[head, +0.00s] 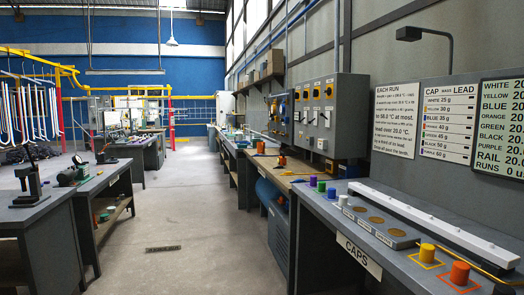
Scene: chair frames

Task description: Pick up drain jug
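I cannot pick out a drain jug with certainty. A small orange object (260,147) stands on the right-hand bench row beyond the caps bench. A second small orange object (282,160) stands nearer on that row, below the grey wall panel. Both are too small to tell whether either is a jug. Neither of my grippers shows in the head view.
The caps bench (358,262) stands at the near right, with several coloured caps, such as a yellow cap (427,253), and a long white rail (430,222). Workbenches (40,222) stand at the left. The concrete aisle (190,215) between is clear.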

